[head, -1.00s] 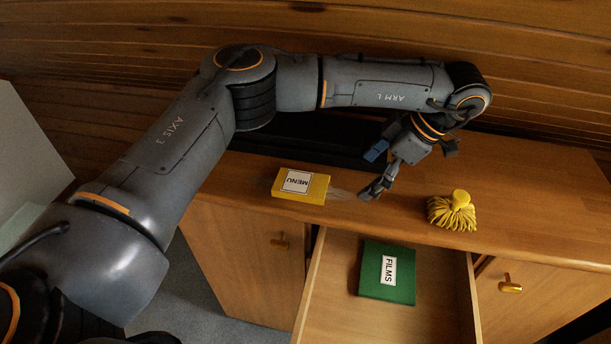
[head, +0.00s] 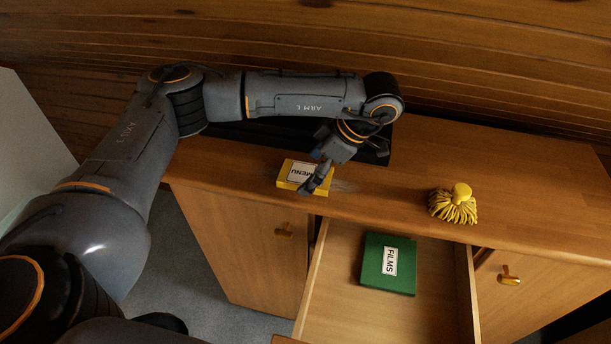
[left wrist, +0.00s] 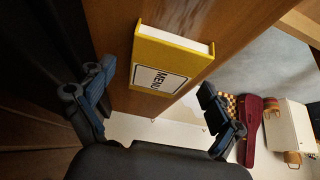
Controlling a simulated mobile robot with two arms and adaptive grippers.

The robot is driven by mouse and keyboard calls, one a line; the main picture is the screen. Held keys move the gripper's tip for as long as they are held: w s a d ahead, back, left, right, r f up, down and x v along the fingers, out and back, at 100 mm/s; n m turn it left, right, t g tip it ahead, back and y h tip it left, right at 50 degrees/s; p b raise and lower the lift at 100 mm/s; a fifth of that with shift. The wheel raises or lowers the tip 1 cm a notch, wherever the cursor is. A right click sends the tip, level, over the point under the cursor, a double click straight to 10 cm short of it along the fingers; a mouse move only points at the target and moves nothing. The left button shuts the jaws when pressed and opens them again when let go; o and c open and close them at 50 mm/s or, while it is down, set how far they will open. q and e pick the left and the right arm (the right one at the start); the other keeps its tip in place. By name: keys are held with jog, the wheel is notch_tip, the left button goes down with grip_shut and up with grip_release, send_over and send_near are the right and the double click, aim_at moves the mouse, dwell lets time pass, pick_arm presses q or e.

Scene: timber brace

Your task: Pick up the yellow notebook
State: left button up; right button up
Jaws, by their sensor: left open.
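The yellow notebook (head: 285,180), labelled MENU, lies on the wooden cabinet top near its front edge. In the head view my left gripper (head: 316,182) is over its right end and hides part of it. In the left wrist view the notebook (left wrist: 165,50) shows beyond the fingers, between them in the picture. My left gripper (left wrist: 158,108) is open there with nothing between its fingertips. I cannot tell whether a finger touches the notebook. My right gripper is not in view.
A green FILMS notebook (head: 400,282) lies in the open drawer (head: 435,300) below the cabinet top (head: 540,200). A yellow mop-like brush head (head: 455,206) stands on the top at the right. A dark flat object (head: 240,140) lies behind the arm.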

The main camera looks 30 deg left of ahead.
pick_arm(q)
jog(key=shift+c, duration=0.7)
jog(key=c, duration=1.1)
